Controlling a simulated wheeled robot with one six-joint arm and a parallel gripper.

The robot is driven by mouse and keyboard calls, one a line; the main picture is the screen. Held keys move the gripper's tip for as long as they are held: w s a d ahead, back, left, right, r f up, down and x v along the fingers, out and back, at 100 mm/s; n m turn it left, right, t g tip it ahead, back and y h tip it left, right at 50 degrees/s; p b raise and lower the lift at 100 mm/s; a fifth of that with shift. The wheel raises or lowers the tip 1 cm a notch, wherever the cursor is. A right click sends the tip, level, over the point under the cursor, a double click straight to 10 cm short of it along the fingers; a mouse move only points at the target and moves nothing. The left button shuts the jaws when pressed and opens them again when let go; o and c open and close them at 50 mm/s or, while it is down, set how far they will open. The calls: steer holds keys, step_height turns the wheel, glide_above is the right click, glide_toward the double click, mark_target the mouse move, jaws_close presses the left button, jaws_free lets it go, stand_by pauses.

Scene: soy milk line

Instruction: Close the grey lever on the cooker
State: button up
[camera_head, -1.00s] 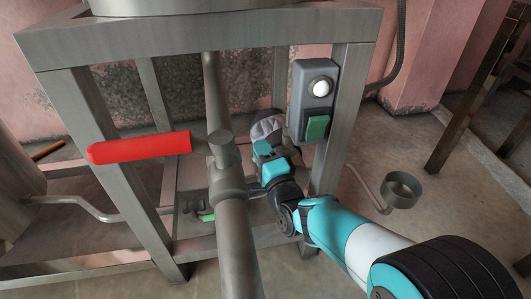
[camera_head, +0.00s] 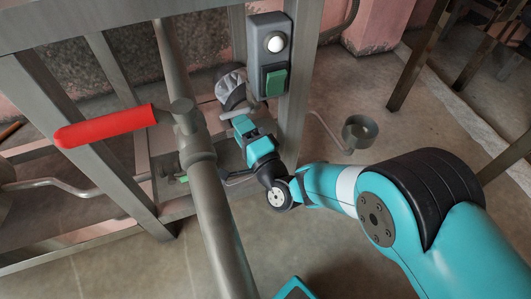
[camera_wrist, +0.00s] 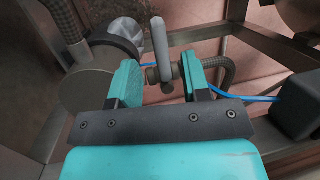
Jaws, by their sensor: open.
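The grey lever (camera_wrist: 161,48) stands upright in the wrist view, on a small brass-coloured valve fitting. It lies between and just beyond the two teal fingers of my gripper (camera_wrist: 160,80). The fingers are open, with a gap around the lever's lower part; I cannot tell if either finger touches it. In the head view my gripper (camera_head: 241,124) is low beside the frame's right leg, below the control box. The lever is hard to make out there because it is small and close to the fingers.
A red handle (camera_head: 106,126) sits on the thick pipe (camera_head: 212,210) left of my arm. A control box (camera_head: 269,55) with white and green buttons is on the frame leg. A silver-wrapped part (camera_wrist: 118,36) and hoses crowd the gripper. A round cup (camera_head: 360,131) stands to the right.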

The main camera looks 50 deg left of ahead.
steer(key=p+v, duration=1)
steer(key=p, duration=0.4)
steer(key=shift+d, duration=0.2)
steer(key=shift+f, duration=0.1)
